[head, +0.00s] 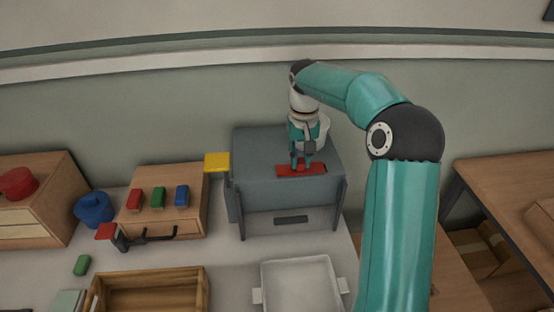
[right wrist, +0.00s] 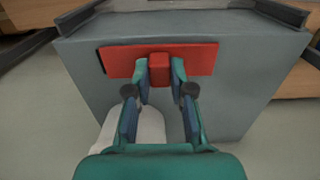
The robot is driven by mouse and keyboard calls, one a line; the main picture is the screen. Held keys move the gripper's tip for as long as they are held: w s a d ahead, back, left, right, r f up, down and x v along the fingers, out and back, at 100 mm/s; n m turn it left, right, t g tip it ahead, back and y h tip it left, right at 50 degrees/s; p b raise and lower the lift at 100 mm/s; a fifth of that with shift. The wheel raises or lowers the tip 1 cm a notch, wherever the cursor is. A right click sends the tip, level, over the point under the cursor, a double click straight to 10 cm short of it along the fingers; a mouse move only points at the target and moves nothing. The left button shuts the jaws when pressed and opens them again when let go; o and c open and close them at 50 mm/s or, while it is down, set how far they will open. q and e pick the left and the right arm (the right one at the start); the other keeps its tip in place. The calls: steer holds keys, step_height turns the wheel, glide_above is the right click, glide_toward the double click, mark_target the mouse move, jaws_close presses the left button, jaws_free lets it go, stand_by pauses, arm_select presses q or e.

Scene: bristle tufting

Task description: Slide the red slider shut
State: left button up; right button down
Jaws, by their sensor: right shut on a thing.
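The red slider is a flat red plate (head: 318,168) set in the top of the grey cabinet (head: 260,150), in the middle of the head view. In the right wrist view the plate (right wrist: 200,57) has a small raised red knob (right wrist: 159,69) at its middle. My right gripper (head: 301,165) reaches down over the plate from above. In the right wrist view its fingertips (right wrist: 159,72) are on both sides of the knob, shut on it. A thin dark gap shows along the plate's left end there. My left gripper is out of view.
A yellow plate (head: 216,162) sticks up at the cabinet's left side. A wooden box with red, green and blue blocks (head: 158,197) stands left, beside a blue pot (head: 94,208). A white tray (head: 300,285) and wooden tray (head: 150,290) lie in front.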

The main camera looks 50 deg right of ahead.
steer(key=shift+s+d, duration=0.5)
steer(key=shift+d, duration=0.1)
steer(key=c, duration=1)
jaws_free()
steer(key=shift+s+d, duration=0.1)
steer(key=shift+d, duration=0.05)
step_height(320, 180, up, 12)
